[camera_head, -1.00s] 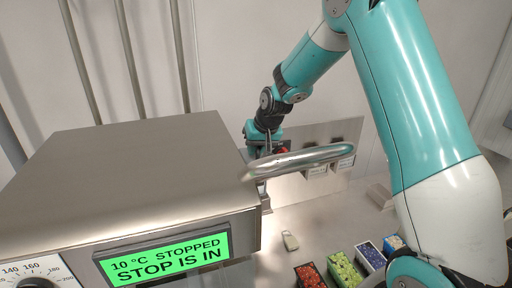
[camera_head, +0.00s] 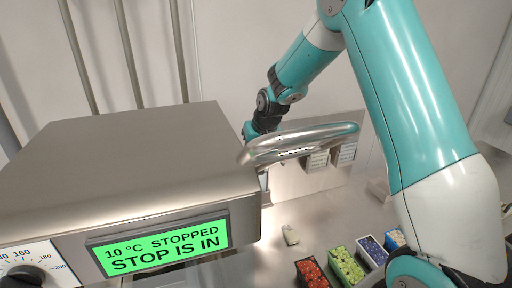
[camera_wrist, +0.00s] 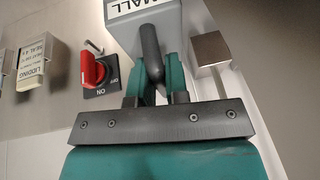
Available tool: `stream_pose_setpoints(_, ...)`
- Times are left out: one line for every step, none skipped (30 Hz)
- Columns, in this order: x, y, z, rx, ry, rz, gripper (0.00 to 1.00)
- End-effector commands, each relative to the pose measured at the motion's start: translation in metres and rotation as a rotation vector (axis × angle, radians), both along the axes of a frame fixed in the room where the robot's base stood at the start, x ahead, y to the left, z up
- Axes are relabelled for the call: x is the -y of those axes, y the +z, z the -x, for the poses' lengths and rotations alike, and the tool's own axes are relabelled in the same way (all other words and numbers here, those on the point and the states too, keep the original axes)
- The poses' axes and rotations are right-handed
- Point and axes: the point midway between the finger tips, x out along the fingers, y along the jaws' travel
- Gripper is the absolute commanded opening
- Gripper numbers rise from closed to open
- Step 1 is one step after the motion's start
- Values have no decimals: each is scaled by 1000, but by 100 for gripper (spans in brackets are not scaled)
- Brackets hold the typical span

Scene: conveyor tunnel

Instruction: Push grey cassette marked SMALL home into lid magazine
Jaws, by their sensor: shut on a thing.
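The grey cassette (camera_wrist: 150,32) is at the top of the wrist view. The letters "MALL" show on its white label, with the rest cut off by the frame edge. My gripper (camera_wrist: 160,75) is shut on the dark rounded handle (camera_wrist: 152,50) of the cassette, one teal finger on each side. The cassette's far end is out of frame, so how deep it sits cannot be told. I cannot make out the lid magazine. In the head view my wrist goes down behind the steel housing and its bar, which hide the fingers and the cassette.
A red rotary switch (camera_wrist: 92,70) is left of my fingers, and a metal block (camera_wrist: 210,48) is close on the right. The steel housing (camera_head: 130,155) has a screen reading "STOPPED, STOP IS IN". Its curved bar (camera_head: 300,143) crosses before my wrist. Colored bins (camera_head: 345,268) stand lower right.

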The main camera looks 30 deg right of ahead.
Motion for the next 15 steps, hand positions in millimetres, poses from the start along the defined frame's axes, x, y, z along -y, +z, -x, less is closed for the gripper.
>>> stream_pose_setpoints(0,-6,0,2,0,0,0)
stream_pose_setpoints(0,-8,0,2,0,0,0)
stream_pose_setpoints(0,-11,0,2,0,0,0)
stream_pose_setpoints(0,-13,0,2,0,0,0)
stream_pose_setpoints(0,-15,0,2,0,0,0)
stream_pose_setpoints(0,-18,0,2,0,0,0)
stream_pose_setpoints(0,-20,0,2,0,0,0)
stream_pose_setpoints(0,-22,0,2,0,0,0)
stream_pose_setpoints(0,-25,0,2,0,0,0)
stream_pose_setpoints(0,-27,0,2,0,0,0)
stream_pose_setpoints(0,-29,0,1,0,0,0)
stream_pose_setpoints(0,-31,0,1,0,0,0)
stream_pose_setpoints(0,-33,0,1,0,0,0)
stream_pose_setpoints(0,-34,0,1,0,0,0)
stream_pose_setpoints(0,-31,0,2,0,2,0)
